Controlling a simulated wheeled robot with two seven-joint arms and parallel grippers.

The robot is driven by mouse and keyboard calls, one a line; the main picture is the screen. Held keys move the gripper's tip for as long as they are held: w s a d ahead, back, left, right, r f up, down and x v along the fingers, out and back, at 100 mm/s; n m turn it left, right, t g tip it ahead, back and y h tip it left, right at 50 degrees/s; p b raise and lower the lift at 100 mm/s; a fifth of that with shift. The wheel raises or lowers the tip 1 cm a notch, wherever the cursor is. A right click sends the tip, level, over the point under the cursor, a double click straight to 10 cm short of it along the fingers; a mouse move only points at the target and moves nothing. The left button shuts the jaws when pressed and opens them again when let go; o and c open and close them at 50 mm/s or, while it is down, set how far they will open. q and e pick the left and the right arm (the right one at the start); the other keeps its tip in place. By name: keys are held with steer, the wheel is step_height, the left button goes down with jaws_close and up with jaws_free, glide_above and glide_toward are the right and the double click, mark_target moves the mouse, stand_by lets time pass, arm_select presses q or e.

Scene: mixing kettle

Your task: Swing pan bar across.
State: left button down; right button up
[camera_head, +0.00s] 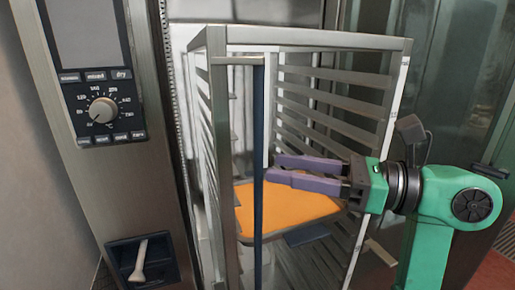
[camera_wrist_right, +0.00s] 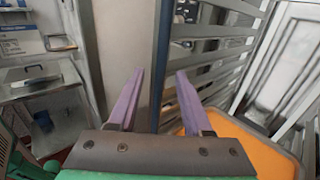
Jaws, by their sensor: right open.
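The pan bar (camera_head: 259,150) is a thin, dark blue upright bar on the near side of a metal tray rack (camera_head: 320,40). A short grey bracket joins its top to the rack's left post. My right gripper (camera_head: 270,168) is open and empty, its two purple fingers pointing left, with their tips just right of the bar. In the right wrist view the bar (camera_wrist_right: 163,60) stands upright between the two fingertips (camera_wrist_right: 160,74). I cannot tell whether the tips reach around it or stop just short. My left gripper is not in view.
An orange tray (camera_head: 285,208) sits low in the rack, behind the bar. Left of the rack stands an oven panel with a dial (camera_head: 102,109) and a recessed handle (camera_head: 140,262). The rack's slatted sides surround the tray. The wrist view shows a metal counter (camera_wrist_right: 40,80) at left.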

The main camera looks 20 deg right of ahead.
mark_target(258, 163)
steer(key=p+x, duration=0.1)
steer(key=x, duration=0.4)
steer(key=shift+d+r, duration=0.1)
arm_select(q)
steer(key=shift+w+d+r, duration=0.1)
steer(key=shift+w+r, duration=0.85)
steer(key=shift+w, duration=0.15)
arm_select(e)
steer(key=shift+w, duration=0.1)
jaws_close()
